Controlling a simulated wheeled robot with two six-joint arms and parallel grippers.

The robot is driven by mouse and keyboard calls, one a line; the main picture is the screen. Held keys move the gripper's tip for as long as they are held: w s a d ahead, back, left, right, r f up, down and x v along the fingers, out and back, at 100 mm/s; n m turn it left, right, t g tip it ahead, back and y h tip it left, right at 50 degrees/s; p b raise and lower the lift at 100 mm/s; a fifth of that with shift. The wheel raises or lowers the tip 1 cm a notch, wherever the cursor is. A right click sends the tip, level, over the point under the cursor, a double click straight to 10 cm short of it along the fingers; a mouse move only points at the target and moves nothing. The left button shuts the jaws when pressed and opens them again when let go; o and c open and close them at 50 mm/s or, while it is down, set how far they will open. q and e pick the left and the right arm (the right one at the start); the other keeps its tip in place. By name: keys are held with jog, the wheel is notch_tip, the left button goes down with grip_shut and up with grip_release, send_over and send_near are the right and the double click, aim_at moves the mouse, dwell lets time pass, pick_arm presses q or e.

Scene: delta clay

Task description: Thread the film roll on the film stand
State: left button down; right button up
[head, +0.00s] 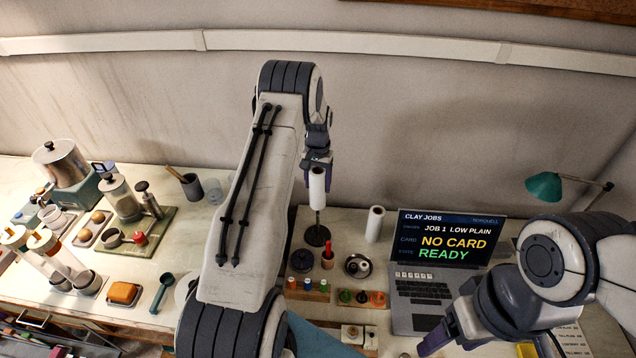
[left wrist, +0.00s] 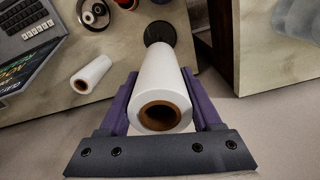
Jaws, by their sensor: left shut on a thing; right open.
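My left gripper (head: 317,172) is shut on a white film roll (head: 317,190) and holds it upright above the table. In the left wrist view the roll (left wrist: 160,85) sits between the purple fingers, its brown hollow core facing the camera. The film stand (head: 317,236), a dark round base with a thin post, is directly below the roll. Its base (left wrist: 160,32) shows past the roll's far end. I cannot tell whether the post tip is inside the core. My right gripper (head: 438,341) is open at the lower right, partly cut off by the frame edge.
A second white roll (head: 375,223) stands to the right of the stand. A laptop (head: 440,260) is further right. Clay gear crowds the left table.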

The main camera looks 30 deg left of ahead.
pick_arm(q)
jog(key=shift+f+b, duration=3.85)
jog(key=shift+f, duration=1.6)
grip_release()
jog(key=shift+r+p, duration=2.15)
jog(key=shift+r, duration=1.4)
